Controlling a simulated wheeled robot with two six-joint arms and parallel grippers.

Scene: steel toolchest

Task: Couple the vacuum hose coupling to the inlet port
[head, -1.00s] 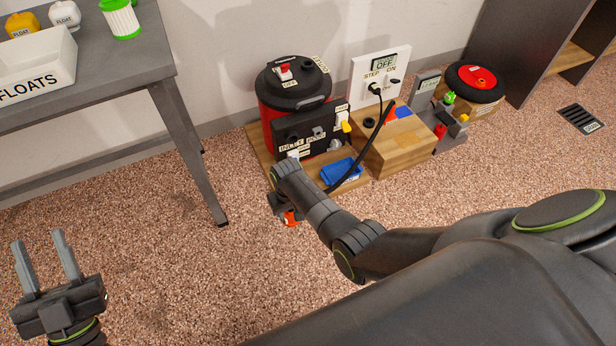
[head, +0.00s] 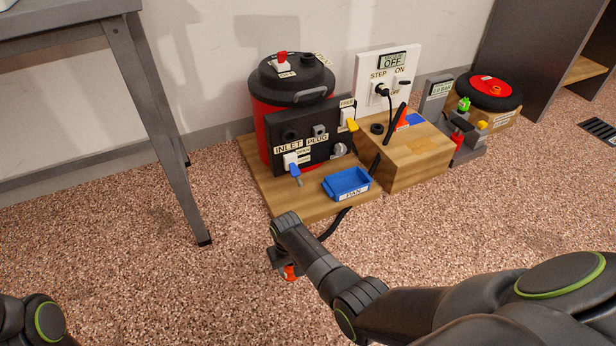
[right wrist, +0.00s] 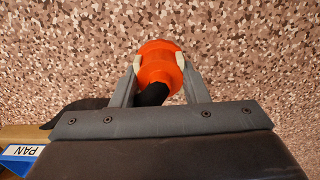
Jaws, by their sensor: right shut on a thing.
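The vacuum unit is a red drum (head: 259,122) with a black lid. Its black front panel carries the inlet port (head: 290,135), a dark round opening above the INLET label. The hose coupling is an orange collar (right wrist: 160,66) on the black hose (head: 336,222). My right gripper (head: 284,266) is shut on the coupling, low over the carpet in front of the wooden base, apart from the port. In the head view the arm hides most of the coupling, and a little orange (head: 291,272) shows. The right wrist view shows both fingers on its sides. My left gripper is out of view.
A blue PAN tray (head: 348,184) sits on the wooden base (head: 310,203) before the panel. A blue-handled lever (head: 296,176) sticks out under the inlet. A wooden block (head: 410,160) and outlet board stand right. A grey table leg (head: 165,150) stands left; carpet between is clear.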

